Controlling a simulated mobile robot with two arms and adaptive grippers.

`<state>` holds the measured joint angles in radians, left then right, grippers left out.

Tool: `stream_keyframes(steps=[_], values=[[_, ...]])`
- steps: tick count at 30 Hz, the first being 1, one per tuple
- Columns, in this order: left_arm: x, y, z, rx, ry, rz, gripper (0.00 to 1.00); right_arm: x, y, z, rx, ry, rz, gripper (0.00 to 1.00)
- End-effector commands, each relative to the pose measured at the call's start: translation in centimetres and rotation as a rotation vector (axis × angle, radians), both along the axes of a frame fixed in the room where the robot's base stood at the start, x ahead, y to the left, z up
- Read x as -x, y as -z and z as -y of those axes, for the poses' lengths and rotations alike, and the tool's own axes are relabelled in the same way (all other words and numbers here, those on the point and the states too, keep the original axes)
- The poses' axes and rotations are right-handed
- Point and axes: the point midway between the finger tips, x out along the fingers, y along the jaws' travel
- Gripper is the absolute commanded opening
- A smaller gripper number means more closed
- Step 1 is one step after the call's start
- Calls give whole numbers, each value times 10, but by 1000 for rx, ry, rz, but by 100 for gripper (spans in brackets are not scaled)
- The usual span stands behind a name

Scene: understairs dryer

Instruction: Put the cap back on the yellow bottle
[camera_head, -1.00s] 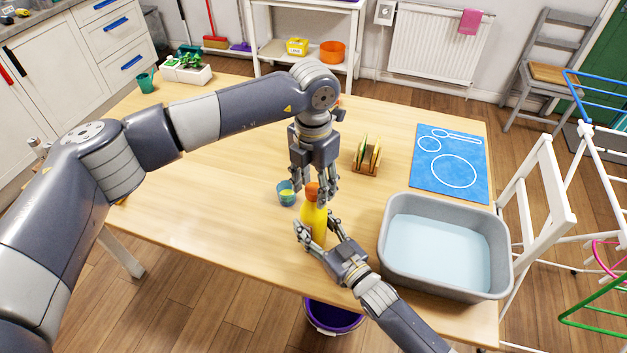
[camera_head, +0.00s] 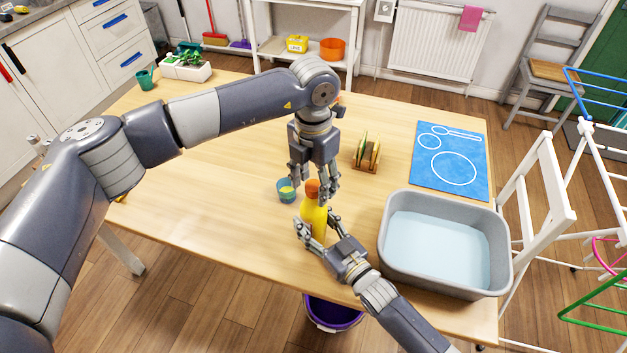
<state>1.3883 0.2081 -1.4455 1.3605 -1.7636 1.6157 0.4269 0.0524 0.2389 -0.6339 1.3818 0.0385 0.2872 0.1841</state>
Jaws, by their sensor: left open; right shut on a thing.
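The yellow bottle (camera_head: 314,217) stands upright on the wooden table near its front edge. The orange cap (camera_head: 312,189) sits at the top of the bottle; whether it is screwed tight I cannot tell. My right gripper (camera_head: 318,232) is shut on the yellow bottle at its body, coming from the lower right. My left gripper (camera_head: 313,194) points down from above, with its fingers open on either side of the cap. The near side of the cap shows between the fingers.
A teal cup (camera_head: 286,196) stands just left of the bottle. A grey basin of water (camera_head: 388,232) is at right, a blue mat (camera_head: 425,172) behind it. A wooden rack (camera_head: 366,171) stands behind the grippers.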

Motion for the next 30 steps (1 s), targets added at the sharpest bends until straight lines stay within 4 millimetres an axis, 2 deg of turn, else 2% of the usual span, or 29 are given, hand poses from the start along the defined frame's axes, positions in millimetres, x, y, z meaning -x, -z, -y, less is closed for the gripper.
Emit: stream_keyframes(steps=[5,15,19,24,30], values=[[-1,-12,0,1,0,3,51,0,0,0,-1,0,1,0],[-1,-82,0,2,-1,4,51,0,0,0,0,0,1,0],[-1,-103,0,1,-1,2,51,0,0,0,0,0,1,0],[0,-118,0,0,0,0,51,0,0,0,-1,0,1,0],[0,-120,0,1,0,-1,51,0,0,0,-1,0,1,0]])
